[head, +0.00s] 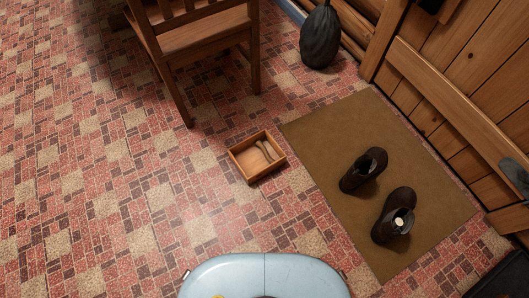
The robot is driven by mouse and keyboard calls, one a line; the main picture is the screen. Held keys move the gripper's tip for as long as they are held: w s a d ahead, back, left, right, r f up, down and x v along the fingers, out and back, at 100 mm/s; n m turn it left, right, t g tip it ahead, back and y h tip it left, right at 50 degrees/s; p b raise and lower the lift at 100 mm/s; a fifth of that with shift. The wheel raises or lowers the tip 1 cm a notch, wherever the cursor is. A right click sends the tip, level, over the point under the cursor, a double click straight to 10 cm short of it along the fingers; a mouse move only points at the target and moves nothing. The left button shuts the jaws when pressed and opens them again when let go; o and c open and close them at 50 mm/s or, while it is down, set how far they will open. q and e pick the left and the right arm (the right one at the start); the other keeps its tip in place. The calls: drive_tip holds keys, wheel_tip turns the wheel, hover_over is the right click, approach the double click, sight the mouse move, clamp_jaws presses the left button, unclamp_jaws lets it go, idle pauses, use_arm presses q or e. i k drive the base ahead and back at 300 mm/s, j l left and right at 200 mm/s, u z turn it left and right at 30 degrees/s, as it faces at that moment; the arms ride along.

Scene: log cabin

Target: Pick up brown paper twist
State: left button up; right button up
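A small open wooden box (237,165) sits on the tiled floor near the middle of the view. One or two slim brown-tan pieces (265,152) lie in its right part; one may be the brown paper twist, but they are too small to tell. A small pale round thing (399,222) shows in the opening of the nearer dark shoe, and I cannot tell what it is. Neither of my grippers is in view.
A wooden chair (205,38) stands behind the box. To the right lies a brown mat (325,133) with two dark shoes (363,171). A dark sack (320,38) leans by the wall near the wooden door (450,85). The floor at left is clear.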

sight(259, 143)
drive_tip(key=z, duration=1.2)
drive_tip(key=u, duration=1.2)
drive_tip(key=i+l+u, duration=0.25)
drive_tip(key=u, duration=0.2)
drive_tip(key=i+l+u, duration=0.4)
